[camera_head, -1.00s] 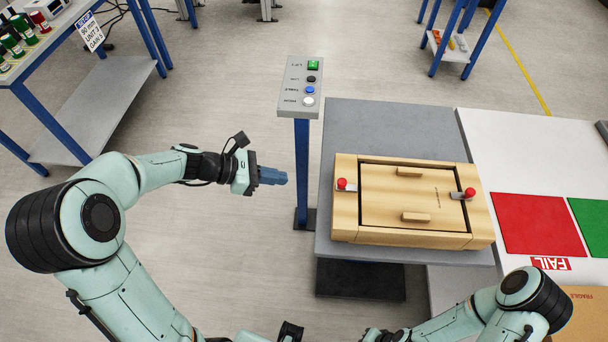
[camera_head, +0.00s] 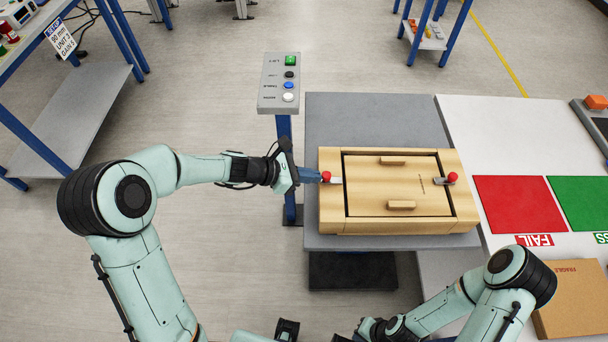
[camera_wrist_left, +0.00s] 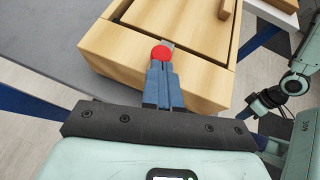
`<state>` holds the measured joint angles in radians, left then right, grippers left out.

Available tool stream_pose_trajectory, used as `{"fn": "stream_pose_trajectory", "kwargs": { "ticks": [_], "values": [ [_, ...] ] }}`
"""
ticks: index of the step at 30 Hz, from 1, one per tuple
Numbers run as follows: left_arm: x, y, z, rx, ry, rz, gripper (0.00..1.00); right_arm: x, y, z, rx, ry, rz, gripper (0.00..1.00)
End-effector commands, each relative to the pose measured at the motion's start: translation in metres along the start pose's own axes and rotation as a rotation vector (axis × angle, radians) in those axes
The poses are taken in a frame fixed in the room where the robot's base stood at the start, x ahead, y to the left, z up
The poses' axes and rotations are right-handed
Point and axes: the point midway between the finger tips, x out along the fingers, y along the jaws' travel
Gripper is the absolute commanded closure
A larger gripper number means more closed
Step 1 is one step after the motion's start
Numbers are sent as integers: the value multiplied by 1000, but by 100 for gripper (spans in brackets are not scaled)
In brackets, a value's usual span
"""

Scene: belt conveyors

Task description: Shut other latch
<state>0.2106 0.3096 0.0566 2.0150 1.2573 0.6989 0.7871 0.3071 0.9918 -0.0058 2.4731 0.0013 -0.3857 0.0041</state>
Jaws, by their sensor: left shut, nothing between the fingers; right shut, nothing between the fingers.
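A wooden box (camera_head: 362,226) with a lid (camera_head: 370,184) and two lid handles lies on the grey table. A latch with a red knob (camera_head: 326,176) is on its left edge, and another latch with a red knob (camera_head: 452,177) is on its right edge. My left gripper (camera_head: 318,176) is shut and empty, its blue fingertips at the left knob; I cannot tell whether they touch. In the left wrist view the fingertips sit right at the red knob (camera_wrist_left: 161,53), whose metal plate shows just behind. My right gripper (camera_head: 350,336) is low in the head view, mostly hidden, away from the box.
A button post (camera_head: 278,95) stands left of the grey table (camera_head: 340,115), close to my left arm. A white table with a red pad (camera_head: 520,204) and a green pad (camera_head: 586,202) is at right. A cardboard box (camera_head: 570,295) is at lower right.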

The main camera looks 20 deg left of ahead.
Motion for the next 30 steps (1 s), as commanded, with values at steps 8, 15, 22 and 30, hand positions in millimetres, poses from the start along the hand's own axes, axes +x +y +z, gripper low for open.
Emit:
{"fn": "stream_pose_trajectory", "kwargs": {
  "ticks": [8,15,22,30],
  "values": [
    [5,-2,2,1,0,-2,100,2,1,0,0,-1,0,100],
    [37,-12,20,1,-1,-3,100,9,4,3,2,-5,2,100],
    [41,-14,24,-1,-1,-3,100,8,4,3,2,-5,2,100],
    [41,-14,24,0,-3,-5,100,8,4,3,2,-5,2,100]
  ]
}}
